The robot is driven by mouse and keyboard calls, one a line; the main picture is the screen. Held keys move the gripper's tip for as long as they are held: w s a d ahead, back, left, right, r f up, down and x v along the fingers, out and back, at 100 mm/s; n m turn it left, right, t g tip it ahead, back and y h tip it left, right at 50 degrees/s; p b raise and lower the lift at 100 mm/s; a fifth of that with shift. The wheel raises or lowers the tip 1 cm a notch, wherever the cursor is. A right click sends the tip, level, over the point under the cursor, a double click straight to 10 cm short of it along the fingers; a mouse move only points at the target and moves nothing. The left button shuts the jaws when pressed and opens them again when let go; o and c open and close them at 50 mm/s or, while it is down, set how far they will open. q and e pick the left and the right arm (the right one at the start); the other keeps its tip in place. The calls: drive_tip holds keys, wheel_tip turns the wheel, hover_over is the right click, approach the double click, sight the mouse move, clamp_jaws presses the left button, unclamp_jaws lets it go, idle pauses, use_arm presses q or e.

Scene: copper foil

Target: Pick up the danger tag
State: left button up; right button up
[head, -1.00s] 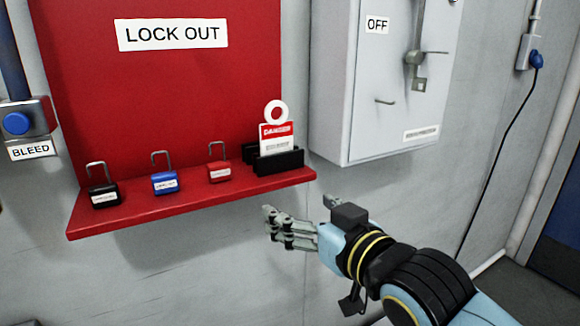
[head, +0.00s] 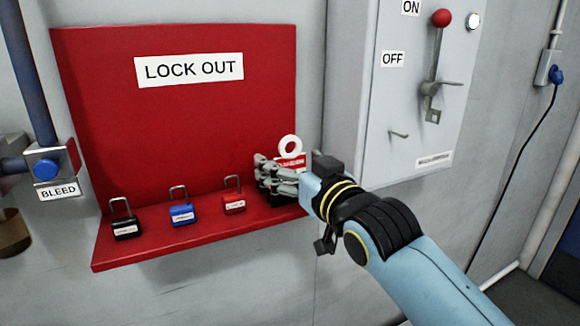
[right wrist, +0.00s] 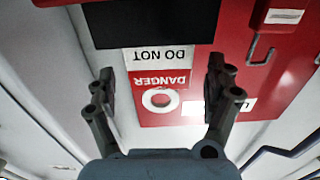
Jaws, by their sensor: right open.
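The danger tag (head: 290,147) is red and white with a white ring on top. It stands upright in a black holder at the right end of the red shelf in the head view, its lower part hidden behind my right gripper (head: 275,178). In the right wrist view the danger tag (right wrist: 160,75) appears upside down between the two fingers of my right gripper (right wrist: 160,85). The fingers are apart, with visible space on both sides of the tag. The black holder (right wrist: 155,22) shows beyond it. My left gripper is not in view.
Black (head: 124,225), blue (head: 182,212) and red (head: 233,202) padlocks stand on the red shelf (head: 150,254) left of the tag. A grey switch box (head: 400,120) with a red-knobbed lever is close on the right. A bleed valve (head: 46,165) is at far left.

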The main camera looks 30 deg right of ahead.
drive_tip(key=shift+w+f, duration=0.1)
drive_tip(key=shift+w, duration=0.35)
drive_tip(key=shift+s, duration=0.1)
drive_tip(key=shift+c, duration=0.4)
drive_tip(key=c, duration=1.1)
